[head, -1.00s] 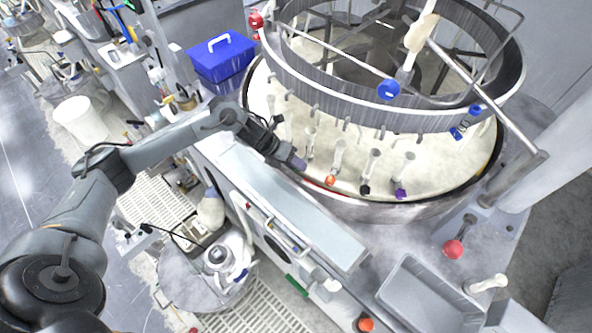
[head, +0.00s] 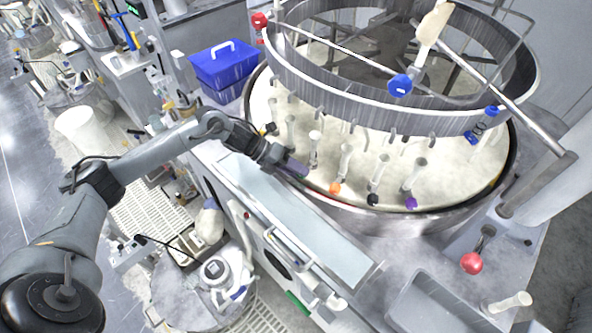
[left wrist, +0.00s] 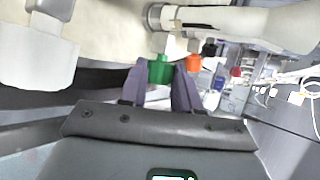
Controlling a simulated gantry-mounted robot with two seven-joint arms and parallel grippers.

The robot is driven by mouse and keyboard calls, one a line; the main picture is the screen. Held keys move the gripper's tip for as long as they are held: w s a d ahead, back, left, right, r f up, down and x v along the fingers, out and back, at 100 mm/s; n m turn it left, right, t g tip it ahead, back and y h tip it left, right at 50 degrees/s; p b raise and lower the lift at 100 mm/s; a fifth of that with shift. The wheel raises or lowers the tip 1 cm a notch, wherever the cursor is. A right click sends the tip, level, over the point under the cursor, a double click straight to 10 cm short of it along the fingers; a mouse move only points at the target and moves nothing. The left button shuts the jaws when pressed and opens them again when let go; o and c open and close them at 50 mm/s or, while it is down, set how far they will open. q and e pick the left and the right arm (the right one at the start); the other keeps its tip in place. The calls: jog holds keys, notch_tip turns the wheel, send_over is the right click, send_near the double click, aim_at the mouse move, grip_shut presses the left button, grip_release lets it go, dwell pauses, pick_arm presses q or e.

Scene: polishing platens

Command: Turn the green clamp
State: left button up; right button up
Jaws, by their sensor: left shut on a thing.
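The green clamp (left wrist: 159,69) shows in the left wrist view, between the purple-grey fingers of my left gripper (left wrist: 163,84). The gripper is shut on it. In the head view my left gripper (head: 296,167) reaches the front left rim of the round polishing platen (head: 440,222). The green clamp is hidden there by the fingers. An orange clamp (head: 335,188) sits just right of the gripper, and it also shows in the left wrist view (left wrist: 193,63). A black clamp (head: 373,199) and a purple clamp (head: 411,203) follow along the rim. My right gripper is not in view.
A blue box (head: 223,64) stands behind my left arm. A red knob (head: 472,263) and a grey tray (head: 432,305) are at the lower right. A metal ring (head: 390,110) with a blue knob (head: 400,85) stands above the platen.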

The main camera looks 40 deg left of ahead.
pick_arm(q)
jog(key=shift+f, duration=0.15)
jog(key=o, duration=1.1)
jog(key=shift+c, duration=0.2)
jog(key=shift+f, duration=0.1)
